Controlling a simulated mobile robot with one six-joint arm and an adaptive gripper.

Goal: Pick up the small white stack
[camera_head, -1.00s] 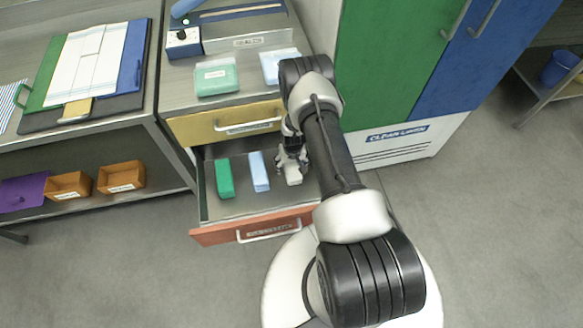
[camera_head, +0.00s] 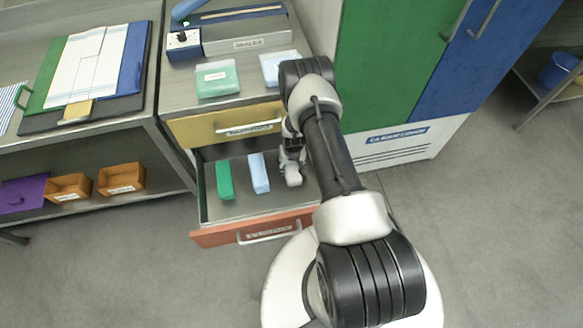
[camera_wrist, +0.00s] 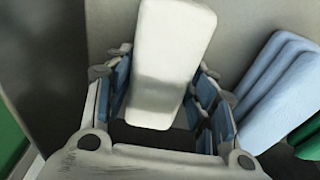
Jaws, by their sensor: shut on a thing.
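The small white stack (camera_wrist: 170,60) is between the blue-padded fingers of my gripper (camera_wrist: 165,95) in the wrist view. The fingers are shut on its two long sides. In the head view the white stack (camera_head: 292,177) shows at the right end of the open drawer, below my gripper (camera_head: 290,162), which partly hides it. I cannot tell whether the stack touches the drawer floor.
The open red-fronted drawer (camera_head: 255,228) also holds a light blue stack (camera_head: 259,173) and a green stack (camera_head: 225,180) left of the white one. A closed yellow drawer (camera_head: 225,124) is above. A green and blue cabinet (camera_head: 400,70) stands to the right.

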